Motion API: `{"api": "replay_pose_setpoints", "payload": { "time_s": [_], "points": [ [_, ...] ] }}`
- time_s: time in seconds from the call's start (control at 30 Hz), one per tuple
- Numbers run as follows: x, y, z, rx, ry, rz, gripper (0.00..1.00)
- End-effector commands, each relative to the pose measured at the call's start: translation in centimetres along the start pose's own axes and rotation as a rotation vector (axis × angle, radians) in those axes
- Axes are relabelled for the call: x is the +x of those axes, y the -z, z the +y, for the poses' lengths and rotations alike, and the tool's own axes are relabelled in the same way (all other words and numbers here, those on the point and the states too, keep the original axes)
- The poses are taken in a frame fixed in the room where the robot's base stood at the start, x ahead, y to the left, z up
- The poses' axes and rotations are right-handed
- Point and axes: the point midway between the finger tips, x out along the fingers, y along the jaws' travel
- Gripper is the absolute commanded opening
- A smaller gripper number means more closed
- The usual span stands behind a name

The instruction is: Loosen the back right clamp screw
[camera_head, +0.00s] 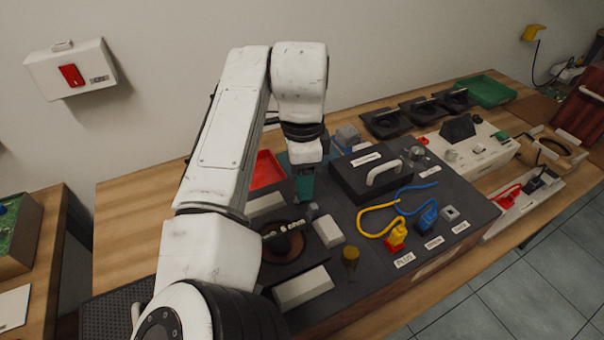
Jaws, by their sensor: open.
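A dark fixture with a round brown piece (283,246) in its middle lies on the dark panel (330,282), with pale grey blocks around it. Small metallic clamp parts show at its edge; one (312,209) is at the back right, close under my gripper. My gripper (305,199) points down over the back right of the fixture, with a teal part near its end. The fingers are small and dark here, and the gap between them is hard to see. Nothing is visibly held. I cannot tell whether the fingers touch the clamp screw. My arm hides part of the fixture's left side.
A black box with a grey handle (384,172) stands right of the gripper. A brass-coloured knob (350,256) stands near the fixture. A red tray (266,170) is behind my arm.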

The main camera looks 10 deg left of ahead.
Motion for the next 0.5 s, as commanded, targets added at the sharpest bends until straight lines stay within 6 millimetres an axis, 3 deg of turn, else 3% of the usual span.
{"api": "replay_pose_setpoints", "payload": {
  "time_s": [0.07,0.5],
  "points": [
    [0.0,0.0,0.0,0.0,0.0,0.0,0.51],
    [-0.02,0.01,0.0,0.0,0.0,0.0,0.09]
  ]
}}
